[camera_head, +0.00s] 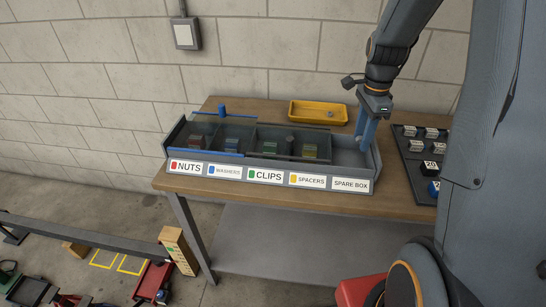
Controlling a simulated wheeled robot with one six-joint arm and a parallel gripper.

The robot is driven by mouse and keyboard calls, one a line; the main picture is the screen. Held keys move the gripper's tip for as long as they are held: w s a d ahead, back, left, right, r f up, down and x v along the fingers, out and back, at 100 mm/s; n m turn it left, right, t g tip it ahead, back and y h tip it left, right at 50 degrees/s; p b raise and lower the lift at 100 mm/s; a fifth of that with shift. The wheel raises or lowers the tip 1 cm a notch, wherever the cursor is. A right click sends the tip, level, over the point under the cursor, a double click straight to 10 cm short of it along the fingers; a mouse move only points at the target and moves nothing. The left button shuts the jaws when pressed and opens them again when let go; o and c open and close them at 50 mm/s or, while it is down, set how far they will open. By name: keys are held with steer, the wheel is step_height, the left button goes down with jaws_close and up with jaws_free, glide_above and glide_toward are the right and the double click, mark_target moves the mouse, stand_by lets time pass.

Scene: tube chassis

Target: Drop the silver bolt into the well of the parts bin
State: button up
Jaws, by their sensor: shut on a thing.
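The parts bin (377,166) is a long grey box on the workbench, with a row of labelled compartments. Its right-end compartment, marked SPARE BOX, is uncovered at the top. My gripper (364,142) points down over this end, with its blue fingers at or just inside the compartment's back part. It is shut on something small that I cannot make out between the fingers. A small grey piece (331,114) lies in the yellow tray behind the bin. It is too small to tell whether it is the silver bolt.
Clear covers with a blue knob (222,110) and a dark knob (290,139) lie over the other compartments. The yellow tray (300,111) stands behind the bin. A dark board (406,154) with several grey blocks is to the right. The wooden workbench (400,205) has a bare front strip.

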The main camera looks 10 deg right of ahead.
steer(key=shift+f, duration=0.15)
steer(key=o, duration=1.1)
steer(key=shift+r+b, duration=1.15)
steer(key=shift+r, duration=2.75)
steer(key=s+a+f+n+b, duration=0.1)
steer(key=s+a+f+n, duration=0.3)
steer(key=s+a+n, duration=0.3)
steer(key=s+a+f+n+t+b, duration=0.1)
steer(key=s+a+f+n, duration=0.4)
steer(key=n, duration=0.6)
steer(key=s+a, duration=0.2)
steer(key=a, duration=0.1)
steer(key=shift+s+n, duration=0.2)
steer(key=shift+n, duration=0.2)
